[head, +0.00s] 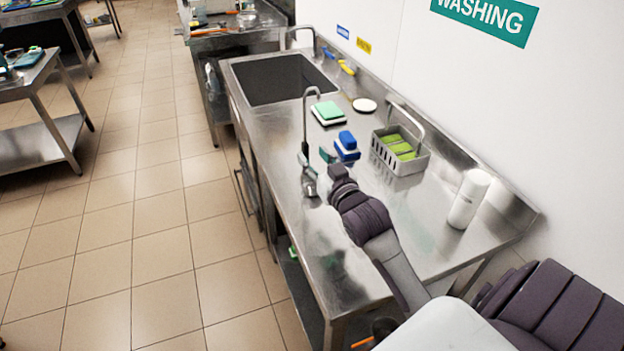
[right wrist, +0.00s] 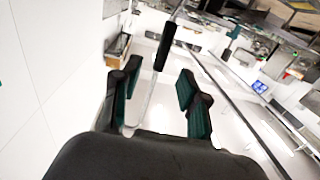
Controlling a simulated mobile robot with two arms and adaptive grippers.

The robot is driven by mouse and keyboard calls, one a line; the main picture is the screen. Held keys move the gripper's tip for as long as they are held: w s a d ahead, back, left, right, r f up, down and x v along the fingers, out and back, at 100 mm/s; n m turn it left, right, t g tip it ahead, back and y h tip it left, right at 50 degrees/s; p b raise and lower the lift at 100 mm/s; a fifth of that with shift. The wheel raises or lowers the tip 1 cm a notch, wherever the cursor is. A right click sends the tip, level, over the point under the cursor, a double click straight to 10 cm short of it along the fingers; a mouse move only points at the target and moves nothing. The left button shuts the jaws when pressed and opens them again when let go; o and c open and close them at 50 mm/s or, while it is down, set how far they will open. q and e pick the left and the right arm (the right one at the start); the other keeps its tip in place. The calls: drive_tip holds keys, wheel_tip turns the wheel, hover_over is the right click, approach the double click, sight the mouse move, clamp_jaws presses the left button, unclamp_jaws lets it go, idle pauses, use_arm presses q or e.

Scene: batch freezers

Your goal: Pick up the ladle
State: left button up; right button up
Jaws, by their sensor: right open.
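The ladle (head: 304,124) is a thin upright metal rod with a hooked top, over the front part of the steel counter. In the right wrist view its black grip (right wrist: 164,47) and thin metal shaft show between my fingers. My right gripper (head: 315,157) is open, with its green-padded fingers on either side of the shaft; I cannot tell whether either finger touches it. A shiny metal part shows at the ladle's lower end, partly hidden by the gripper. My left gripper is not in view.
The steel counter (head: 270,150) has a sink (head: 280,78) at its far end. Beyond the gripper are a green-and-white sponge (head: 328,112), a blue brush (head: 347,143) and a grey basket (head: 402,160). A white bottle (head: 468,198) stands near the wall.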

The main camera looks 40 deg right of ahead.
sight(307, 148)
drive_tip(key=shift+w+d+r+p, duration=0.15)
drive_tip(key=shift+w+p, duration=0.15)
drive_tip(key=shift+w, duration=0.25)
drive_tip(key=shift+w+d+r+p, duration=0.15)
drive_tip(key=shift+w+p, duration=0.15)
drive_tip(key=shift+w, duration=0.25)
drive_tip(key=shift+w+f, duration=0.2)
drive_tip(key=shift+w, duration=1.05)
drive_tip(key=shift+w+d+f+p, duration=0.15)
drive_tip(key=shift+w+p, duration=0.15)
drive_tip(key=shift+w, duration=0.1)
drive_tip(key=shift+s, duration=0.15)
drive_tip(key=shift+c, duration=0.4)
drive_tip(key=c, duration=0.5)
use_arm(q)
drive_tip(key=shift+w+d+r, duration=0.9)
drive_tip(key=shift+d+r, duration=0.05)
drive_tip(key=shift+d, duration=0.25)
use_arm(e)
clamp_jaws()
